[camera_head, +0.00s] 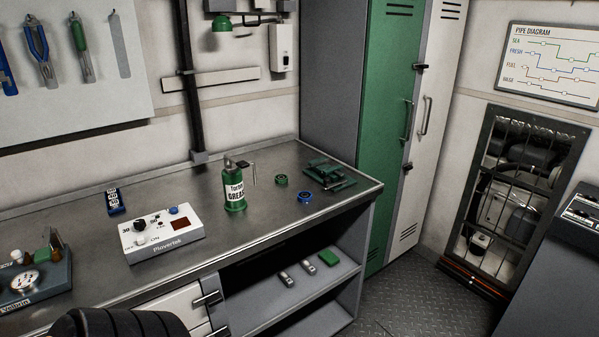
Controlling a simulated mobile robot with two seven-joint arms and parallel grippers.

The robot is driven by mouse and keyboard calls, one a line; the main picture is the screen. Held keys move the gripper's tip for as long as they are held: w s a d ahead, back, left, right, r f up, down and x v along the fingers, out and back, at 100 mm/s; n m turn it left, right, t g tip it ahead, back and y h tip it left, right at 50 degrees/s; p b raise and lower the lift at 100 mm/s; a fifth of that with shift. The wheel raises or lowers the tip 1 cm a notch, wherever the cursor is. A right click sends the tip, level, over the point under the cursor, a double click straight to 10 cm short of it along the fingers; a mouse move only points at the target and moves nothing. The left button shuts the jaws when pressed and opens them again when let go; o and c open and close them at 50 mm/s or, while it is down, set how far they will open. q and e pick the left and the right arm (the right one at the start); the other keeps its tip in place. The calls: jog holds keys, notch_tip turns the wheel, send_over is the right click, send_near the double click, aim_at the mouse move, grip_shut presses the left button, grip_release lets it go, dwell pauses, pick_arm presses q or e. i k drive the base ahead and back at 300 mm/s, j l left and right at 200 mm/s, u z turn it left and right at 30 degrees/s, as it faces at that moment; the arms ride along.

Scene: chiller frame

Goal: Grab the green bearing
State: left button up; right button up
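The green bearing (281,180) is a small green ring with a dark centre. It lies flat on the metal workbench (262,228), toward its right end. A blue bearing (305,197) lies just to its right and nearer the front edge. Neither of my grippers shows in the head view. Nothing touches the green bearing, and its top is in plain sight.
A green grease can (235,190) stands left of the bearing. A dark green metal frame (328,176) lies to its right. A white box with knobs (162,236) sits further left. A black ribbed shape (120,324), unclear what, rises at the bottom edge.

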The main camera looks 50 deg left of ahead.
aim_at(281, 178)
jog(key=i+l+u, duration=0.1)
jog(key=i+u, duration=0.4)
jog(key=i+l+u, duration=0.25)
jog(key=i+u, duration=0.25)
jog(key=i+l+u, duration=0.15)
jog(key=u, duration=0.3)
jog(key=i+l+u, duration=0.15)
jog(key=u, duration=0.3)
jog(key=i+l+u, duration=0.1)
jog(key=l+u, duration=0.3)
jog(key=i+l+u, duration=0.1)
jog(key=u, duration=0.35)
jog(key=l+u, duration=0.45)
jog(key=j, duration=0.1)
